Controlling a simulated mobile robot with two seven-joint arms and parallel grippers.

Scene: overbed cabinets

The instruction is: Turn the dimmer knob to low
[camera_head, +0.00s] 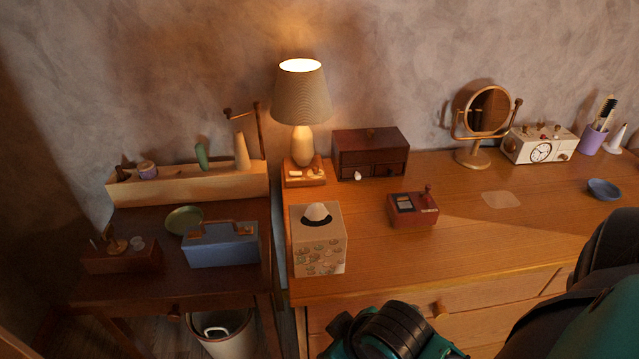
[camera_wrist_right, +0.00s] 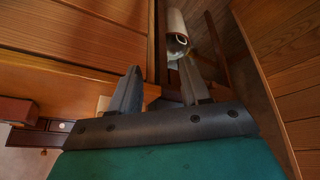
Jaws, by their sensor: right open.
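The lit lamp (camera_head: 301,95) stands near the back wall on a wooden base (camera_head: 305,176). Small pale parts show on the base front, too small to tell whether one is the dimmer knob. A small red-brown box (camera_head: 413,210) with dark panels and an upright knob (camera_head: 428,192) sits on the dresser, right of the tissue box. I cannot tell which of these is the dimmer. In the right wrist view my right gripper (camera_wrist_right: 160,80) is open, with nothing between its fingers. Its fingers are outside the head view. My left gripper is not in view.
A tissue box (camera_head: 319,240) stands at the dresser's left front. A blue box (camera_head: 222,246) is on the lower table. The dresser's front middle is clear.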

